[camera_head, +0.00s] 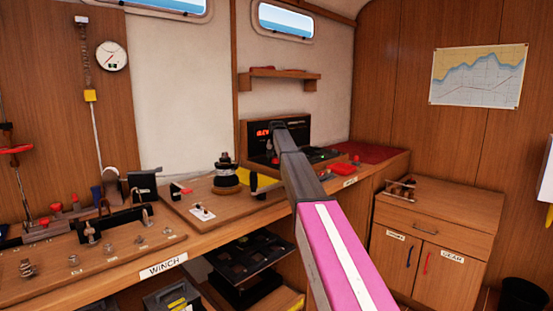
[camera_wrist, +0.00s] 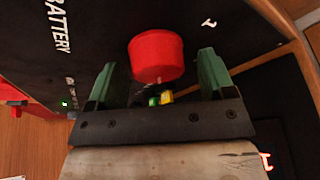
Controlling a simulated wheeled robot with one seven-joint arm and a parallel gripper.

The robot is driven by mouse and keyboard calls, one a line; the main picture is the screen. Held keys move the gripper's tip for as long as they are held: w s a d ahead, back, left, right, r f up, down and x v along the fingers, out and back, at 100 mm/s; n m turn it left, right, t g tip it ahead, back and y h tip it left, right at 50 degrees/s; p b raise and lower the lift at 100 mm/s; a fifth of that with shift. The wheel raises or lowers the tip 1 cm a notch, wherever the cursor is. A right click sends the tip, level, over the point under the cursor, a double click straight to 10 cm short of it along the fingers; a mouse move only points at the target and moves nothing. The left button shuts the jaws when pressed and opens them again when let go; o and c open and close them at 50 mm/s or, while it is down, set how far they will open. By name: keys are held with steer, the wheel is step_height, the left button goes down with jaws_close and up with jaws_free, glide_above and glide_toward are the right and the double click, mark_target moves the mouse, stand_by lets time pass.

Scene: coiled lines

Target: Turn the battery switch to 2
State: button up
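The battery switch is a round red knob (camera_wrist: 155,55) on a black panel (camera_wrist: 100,35) lettered BATTERY in the wrist view. A white mark like a 1 or a pointer stands to the knob's upper right; no 2 can be read. My gripper (camera_wrist: 159,62) is open, with its green fingers on either side of the knob. Gaps show between the knob and both fingers, and I cannot tell how deep the knob sits between them. In the head view my arm reaches to the panel area at the back of the counter and hides the switch and most of the gripper.
A black unit with a red digital display (camera_head: 262,133) stands at the back of the counter. A red object (camera_head: 341,169) lies right of my arm. A winch (camera_head: 226,175) stands to the left. A low cabinet (camera_head: 435,235) stands at the right.

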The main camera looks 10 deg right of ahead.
steer(key=shift+r, duration=0.1)
steer(key=v, duration=1)
steer(key=shift+r, duration=0.3)
steer(key=shift+s, duration=0.15)
